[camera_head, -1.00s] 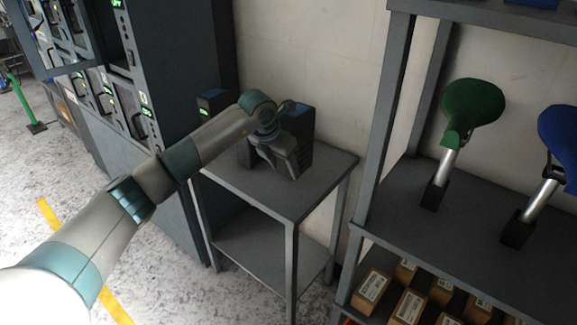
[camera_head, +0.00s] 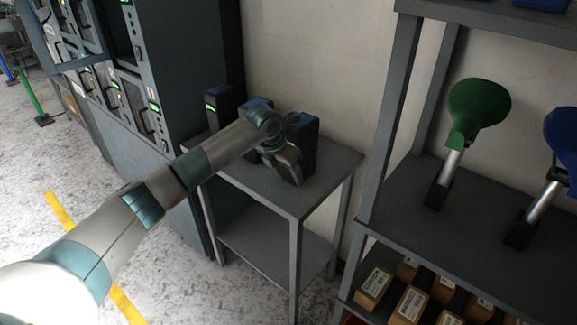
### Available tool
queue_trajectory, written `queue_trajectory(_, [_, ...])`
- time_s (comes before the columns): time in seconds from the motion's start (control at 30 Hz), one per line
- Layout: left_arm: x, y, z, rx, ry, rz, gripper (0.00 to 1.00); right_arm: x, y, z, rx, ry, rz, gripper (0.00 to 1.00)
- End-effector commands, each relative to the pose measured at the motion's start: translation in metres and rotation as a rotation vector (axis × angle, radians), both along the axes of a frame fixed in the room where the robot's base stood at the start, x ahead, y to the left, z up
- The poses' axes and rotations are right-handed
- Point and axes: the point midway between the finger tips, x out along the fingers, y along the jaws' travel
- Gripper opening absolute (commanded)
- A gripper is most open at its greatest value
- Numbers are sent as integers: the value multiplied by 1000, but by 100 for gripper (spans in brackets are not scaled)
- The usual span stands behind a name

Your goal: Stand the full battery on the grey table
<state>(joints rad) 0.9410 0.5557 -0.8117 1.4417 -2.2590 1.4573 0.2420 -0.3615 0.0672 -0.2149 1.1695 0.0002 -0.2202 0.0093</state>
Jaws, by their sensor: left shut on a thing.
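My left gripper (camera_head: 289,163) is over the grey table (camera_head: 327,173), shut on a dark battery with a blue top (camera_head: 307,133). The battery is upright, partly hidden behind the gripper. Its lower end is at or just above the tabletop; I cannot tell whether it touches. My right gripper is out of view.
Another blue-topped dark battery (camera_head: 257,103) stands behind my wrist, partly hidden. A further one with a green light (camera_head: 219,106) stands at the table's left. A dark charging cabinet (camera_head: 185,60) is on the left. A shelf rack (camera_head: 405,197) stands close on the right.

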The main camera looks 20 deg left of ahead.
Motion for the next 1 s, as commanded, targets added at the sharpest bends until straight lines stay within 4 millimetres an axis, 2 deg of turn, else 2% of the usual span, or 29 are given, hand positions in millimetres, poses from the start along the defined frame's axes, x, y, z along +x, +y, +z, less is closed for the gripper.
queue_trajectory(0.23, [2,-1,3,-3,-9,0,0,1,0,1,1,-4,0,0])
queue_trajectory(0.27, [0,0,-2,0,-1,0,53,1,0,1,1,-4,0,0])
queue_trajectory(0.33, [0,0,-2,0,-1,0,69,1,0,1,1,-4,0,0])
queue_trajectory(0.77, [-1,1,2,-1,-2,1,69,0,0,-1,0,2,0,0])
queue_trajectory(1.0, [-9,4,23,0,-4,-1,69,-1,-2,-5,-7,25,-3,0])
